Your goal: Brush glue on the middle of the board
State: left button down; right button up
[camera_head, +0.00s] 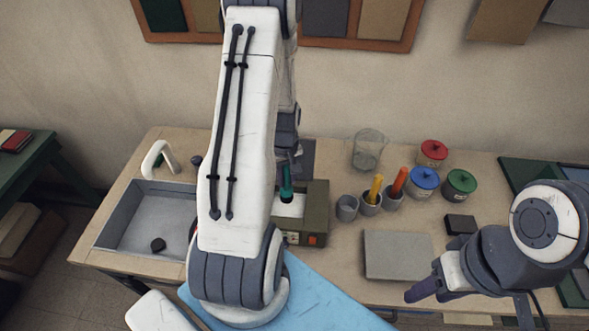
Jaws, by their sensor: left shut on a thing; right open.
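A flat grey board (398,254) lies on the workbench right of centre. My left gripper (287,158) is mostly hidden behind my own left arm. It is shut on a thin teal-handled tool (286,182), which looks like a brush. The tool points down over an olive-green box (316,205) with a pale top and an orange switch. Its lower end is partly hidden, so I cannot tell whether it touches the box. My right gripper (424,290) is open at the lower right, just in front of the board's right front corner. No glue shows on the board.
Small grey cups (347,208) stand behind the board, two holding yellow and orange handles. A glass beaker (368,150) and red, blue (424,182) and green lidded jars stand farther back. A black block (461,224) lies right of the board. A sink (150,220) is at left.

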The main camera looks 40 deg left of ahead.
aim_at(287, 190)
pick_arm(q)
jog(key=shift+w+d+f+b, duration=0.1)
jog(key=shift+d+f+b, duration=0.05)
jog(key=shift+f+b, duration=2.25)
jog(key=shift+f, duration=0.55)
jog(key=shift+f+b, duration=0.4)
jog(key=shift+f, duration=0.15)
jog(key=shift+r, duration=0.1)
notch_tip(287, 190, up, 7)
jog(key=p, duration=0.5)
jog(key=shift+p, duration=0.4)
dwell(0.3)
